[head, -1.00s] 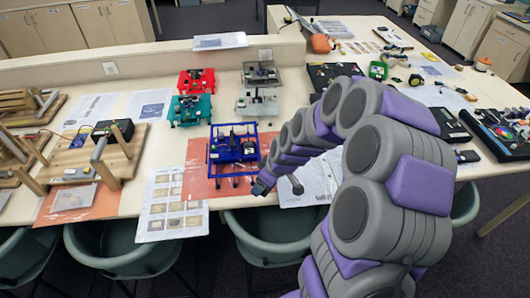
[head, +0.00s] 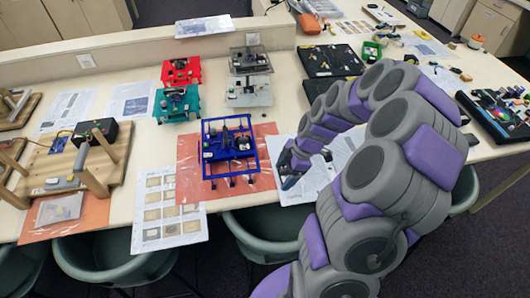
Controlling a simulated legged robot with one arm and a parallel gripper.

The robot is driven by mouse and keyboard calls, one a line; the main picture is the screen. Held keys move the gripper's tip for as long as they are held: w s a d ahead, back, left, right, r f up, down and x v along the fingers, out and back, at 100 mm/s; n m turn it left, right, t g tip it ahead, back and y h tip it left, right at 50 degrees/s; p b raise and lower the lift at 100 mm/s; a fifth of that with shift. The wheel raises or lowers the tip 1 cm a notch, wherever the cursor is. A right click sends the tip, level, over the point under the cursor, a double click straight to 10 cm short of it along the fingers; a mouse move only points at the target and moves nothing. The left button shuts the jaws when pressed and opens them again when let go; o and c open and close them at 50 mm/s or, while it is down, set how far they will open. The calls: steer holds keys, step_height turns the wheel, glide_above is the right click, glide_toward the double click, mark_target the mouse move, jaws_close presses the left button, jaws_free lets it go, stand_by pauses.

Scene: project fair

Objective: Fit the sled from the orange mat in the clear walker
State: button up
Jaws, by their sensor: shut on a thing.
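My gripper (head: 287,172) is low over the right edge of the orange mat (head: 262,183), beside the blue walker (head: 231,151). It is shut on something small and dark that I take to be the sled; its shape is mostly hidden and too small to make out. The clear walker (head: 249,60) looks smoky and see-through. It stands at the back of the table near the low wall, up and to the left of my gripper and well apart from it.
A pale grey walker (head: 248,91) stands just in front of the clear one. Teal (head: 177,104) and red (head: 181,72) walkers stand to their left. A dark board (head: 331,60) lies to their right. A picture sheet (head: 168,208) lies left of the mat. Chairs line the front edge.

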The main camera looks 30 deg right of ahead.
steer(key=b, duration=0.2)
glide_above(259, 154)
steer(key=s+d, duration=0.1)
steer(key=shift+s+d+f, duration=0.2)
steer(key=shift+f, duration=0.6)
steer(key=f+b, duration=0.1)
steer(key=w+f+b, duration=0.1)
steer(key=shift+f, duration=0.5)
steer(key=shift+f, duration=0.2)
steer(key=o, duration=0.9)
